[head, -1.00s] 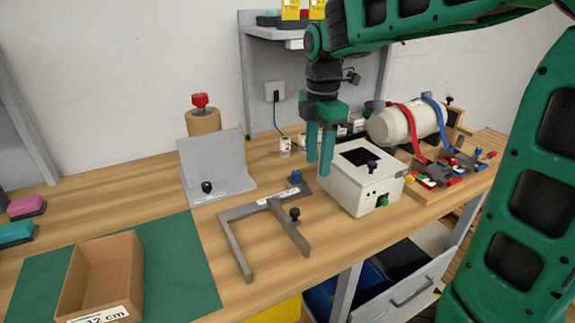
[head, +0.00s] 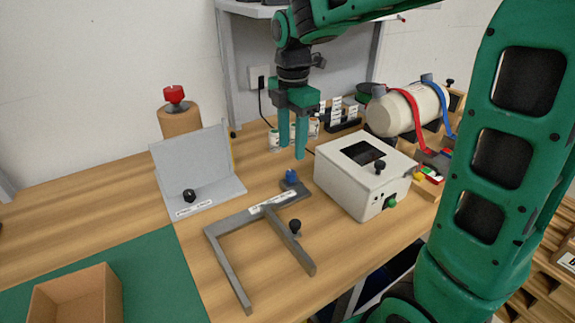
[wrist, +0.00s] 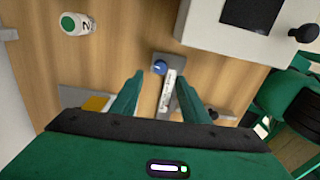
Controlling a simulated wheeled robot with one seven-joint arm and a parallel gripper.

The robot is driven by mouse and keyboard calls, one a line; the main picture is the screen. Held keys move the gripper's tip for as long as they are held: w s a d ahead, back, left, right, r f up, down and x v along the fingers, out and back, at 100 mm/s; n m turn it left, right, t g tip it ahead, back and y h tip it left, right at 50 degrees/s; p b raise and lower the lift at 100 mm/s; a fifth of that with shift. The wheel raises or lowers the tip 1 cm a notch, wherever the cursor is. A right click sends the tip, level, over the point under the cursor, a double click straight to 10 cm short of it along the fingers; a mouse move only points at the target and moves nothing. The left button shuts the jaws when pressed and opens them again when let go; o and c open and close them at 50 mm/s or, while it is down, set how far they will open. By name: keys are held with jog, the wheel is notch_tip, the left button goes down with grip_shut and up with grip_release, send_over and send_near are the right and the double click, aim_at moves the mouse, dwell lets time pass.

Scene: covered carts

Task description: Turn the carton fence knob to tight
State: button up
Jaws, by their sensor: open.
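A grey U-shaped fence frame (head: 222,250) with a white label lies on the wooden bench. A blue knob (head: 291,177) stands at its back end and a black knob (head: 295,227) on its right arm. The label is too small to read. My gripper (head: 292,152) is open and empty, pointing down above the blue knob, apart from it. In the wrist view the blue knob (wrist: 159,67) shows just beyond and between the fingertips (wrist: 160,82), with the labelled bar (wrist: 166,95) running between the fingers.
A white box (head: 335,180) with a dark window stands close right of the gripper. A grey angled plate (head: 195,160) with a black knob is at left. Small cans (head: 274,140) stand behind. An open carton (head: 75,295) sits on a green mat (head: 160,270) at front left.

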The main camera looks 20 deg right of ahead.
aim_at(290, 172)
notch_tip(290, 172, down, 8)
jog(key=shift+a+r, duration=0.15)
jog(key=shift+r, duration=0.05)
grip_shut()
